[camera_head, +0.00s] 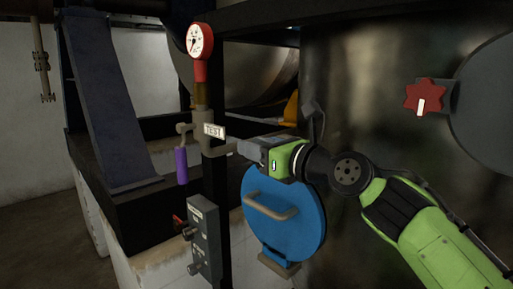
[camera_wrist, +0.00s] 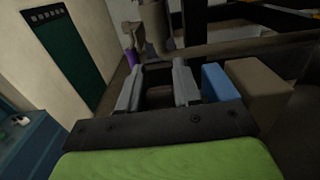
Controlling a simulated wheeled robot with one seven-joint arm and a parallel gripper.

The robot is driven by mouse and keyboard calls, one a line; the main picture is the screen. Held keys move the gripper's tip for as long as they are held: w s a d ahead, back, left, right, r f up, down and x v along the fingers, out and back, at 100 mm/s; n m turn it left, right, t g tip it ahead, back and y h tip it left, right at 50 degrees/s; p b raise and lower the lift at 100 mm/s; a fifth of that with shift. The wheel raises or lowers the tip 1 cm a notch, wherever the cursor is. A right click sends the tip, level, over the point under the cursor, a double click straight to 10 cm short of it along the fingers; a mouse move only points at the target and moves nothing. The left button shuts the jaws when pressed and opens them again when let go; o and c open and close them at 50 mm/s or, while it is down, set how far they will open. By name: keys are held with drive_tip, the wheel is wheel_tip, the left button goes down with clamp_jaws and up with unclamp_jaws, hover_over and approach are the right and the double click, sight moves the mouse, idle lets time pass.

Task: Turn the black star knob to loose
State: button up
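My gripper (camera_head: 244,149) is in front of the blue round cover and points left toward the pipe with the TEST tag. In the wrist view, the two grey fingers of my gripper (camera_wrist: 157,82) stand apart. A dark shape shows between them, but I cannot tell what it is or whether they touch it. I cannot make out a black star knob in either view. A red star knob (camera_head: 424,97) with a white mark is at the upper right of the head view, well away from my gripper.
A red-rimmed gauge (camera_head: 199,41) tops the pipe, with a TEST tag (camera_head: 214,131) and a purple-handled lever (camera_head: 181,165) beside it. A blue cover (camera_head: 297,226) with a handle is below my gripper. A grey control box (camera_head: 205,241) stands at lower left.

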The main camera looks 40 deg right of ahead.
clamp_jaws()
drive_tip(key=p, duration=0.1)
drive_tip(key=g+p, duration=0.1)
drive_tip(key=p, duration=0.1)
drive_tip(key=shift+w+r, duration=0.1)
drive_tip(key=shift+r, duration=0.15)
drive_tip(key=g+p, duration=0.1)
drive_tip(key=p, duration=0.1)
drive_tip(key=shift+f+g+p, duration=0.15)
drive_tip(key=shift+g+p, duration=0.15)
drive_tip(key=shift+p, duration=0.05)
drive_tip(key=shift+w+f+g+p, duration=0.1)
drive_tip(key=shift+f+g+p, duration=0.2)
drive_tip(key=shift+f, duration=0.05)
drive_tip(key=shift+o, duration=2)
unclamp_jaws()
drive_tip(key=s+b, duration=0.1)
drive_tip(key=s, duration=1.4)
drive_tip(key=shift+d+r, duration=0.2)
drive_tip(key=shift+r, duration=0.2)
